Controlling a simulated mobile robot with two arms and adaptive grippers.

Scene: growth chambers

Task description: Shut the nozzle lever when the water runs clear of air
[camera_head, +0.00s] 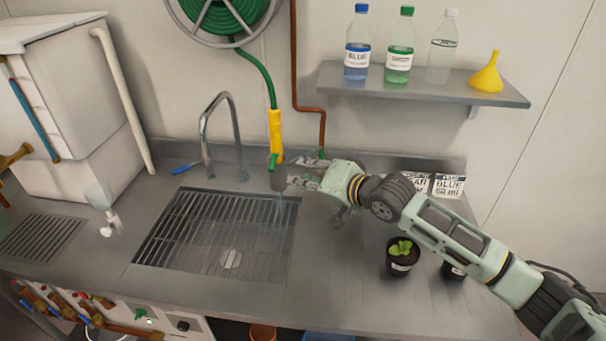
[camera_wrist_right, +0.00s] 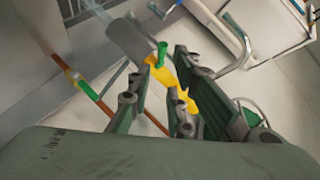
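The yellow hose nozzle (camera_head: 276,130) hangs from a green hose over the right side of the sink, its grey head (camera_head: 278,180) pointing down. A pale stream of water (camera_head: 280,210) falls from it; I cannot tell whether it carries air. In the right wrist view the green lever (camera_wrist_right: 162,54) stands out from the yellow body (camera_wrist_right: 183,88), near the grey head (camera_wrist_right: 127,38). My right gripper (camera_head: 291,172) is beside the nozzle from the right. Its fingers (camera_wrist_right: 157,78) are apart, with the lever near their tips; contact is unclear. My left gripper is out of view.
A curved tap (camera_head: 220,128) stands left of the nozzle behind the grated sink (camera_head: 190,262). A shelf (camera_head: 430,91) holds bottles and a yellow funnel (camera_head: 487,75). A potted seedling (camera_head: 402,256) stands below my right arm. The counter right of the sink is partly clear.

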